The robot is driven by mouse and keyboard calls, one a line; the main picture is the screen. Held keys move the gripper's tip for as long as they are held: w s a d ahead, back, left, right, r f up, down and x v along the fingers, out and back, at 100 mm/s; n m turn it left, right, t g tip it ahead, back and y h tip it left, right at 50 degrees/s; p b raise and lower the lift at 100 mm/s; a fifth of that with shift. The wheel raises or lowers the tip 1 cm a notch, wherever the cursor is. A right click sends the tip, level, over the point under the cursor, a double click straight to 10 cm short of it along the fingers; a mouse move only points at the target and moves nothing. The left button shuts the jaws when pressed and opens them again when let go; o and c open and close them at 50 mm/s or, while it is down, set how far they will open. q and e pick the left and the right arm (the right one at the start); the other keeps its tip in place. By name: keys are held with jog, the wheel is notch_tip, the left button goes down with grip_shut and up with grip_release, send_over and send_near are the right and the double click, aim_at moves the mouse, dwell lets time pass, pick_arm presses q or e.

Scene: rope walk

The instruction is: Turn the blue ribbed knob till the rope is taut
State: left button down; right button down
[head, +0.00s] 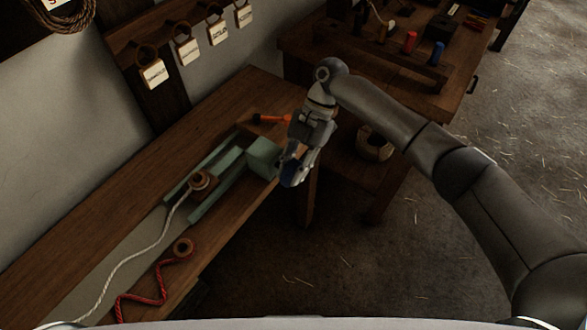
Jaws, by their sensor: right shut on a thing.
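A pale green device (262,157) with long rails sits on the wooden bench. A wooden spool-like piece (200,181) stands between its rails. A white rope (140,252) runs from that piece to the lower left and bends along its length rather than lying straight. My right gripper (294,168) reaches down at the device's right end and is shut on the blue ribbed knob (292,181). The fingers hide most of the knob, so its ribs are hard to make out. My left gripper is not in view.
An orange-handled tool (271,119) lies behind my right gripper. A second table (300,47) holds a red spool (409,42) and a blue spool (436,54). Labelled tags hang on the wall.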

jog(key=c, duration=1.6)
grip_release()
jog(key=shift+o, duration=0.2)
jog(key=v, duration=1.2)
